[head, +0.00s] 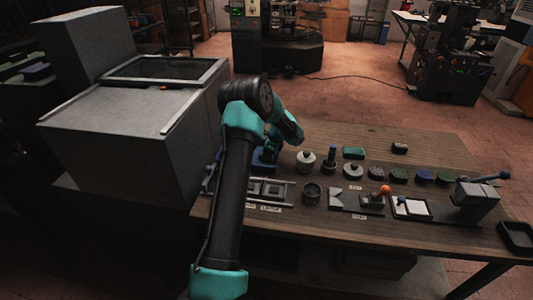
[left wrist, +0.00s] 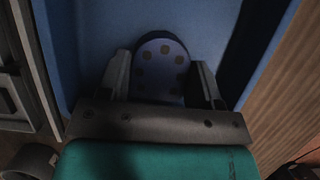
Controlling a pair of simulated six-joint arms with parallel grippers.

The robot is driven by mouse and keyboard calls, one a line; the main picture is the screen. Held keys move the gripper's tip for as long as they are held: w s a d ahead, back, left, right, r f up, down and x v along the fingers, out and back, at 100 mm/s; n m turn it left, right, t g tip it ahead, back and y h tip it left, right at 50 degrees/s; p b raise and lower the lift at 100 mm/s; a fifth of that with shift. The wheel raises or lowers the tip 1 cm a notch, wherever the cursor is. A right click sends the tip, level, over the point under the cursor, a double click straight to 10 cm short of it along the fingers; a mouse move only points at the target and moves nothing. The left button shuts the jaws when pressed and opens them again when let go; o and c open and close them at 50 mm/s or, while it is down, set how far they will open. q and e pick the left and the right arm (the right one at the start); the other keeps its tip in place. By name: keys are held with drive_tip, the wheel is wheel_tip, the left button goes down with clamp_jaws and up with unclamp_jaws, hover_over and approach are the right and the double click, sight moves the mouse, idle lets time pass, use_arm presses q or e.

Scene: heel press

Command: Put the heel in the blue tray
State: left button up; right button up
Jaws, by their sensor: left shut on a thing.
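The heel (left wrist: 162,66), a dark rounded piece with several tan dots, is held between the two fingers of my left gripper (left wrist: 162,75) in the left wrist view. The blue tray (left wrist: 85,50) lies behind and around the heel in that view. I cannot tell whether the heel touches its floor. In the head view the blue tray (head: 261,166) is at the left end of the wooden table, partly hidden by my left arm. The left gripper (head: 268,153) is over it there, and the heel is hidden. My right gripper is not in view.
A large grey cabinet (head: 130,140) stands left of the table. A black bin (head: 517,236) is at the right corner.

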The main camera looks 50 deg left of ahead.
use_arm(q)
drive_tip(key=shift+f, duration=0.1)
drive_tip(key=o, duration=1)
drive_tip(key=shift+c, duration=0.2)
drive_tip(key=v, duration=1.2)
drive_tip(key=shift+a, duration=0.1)
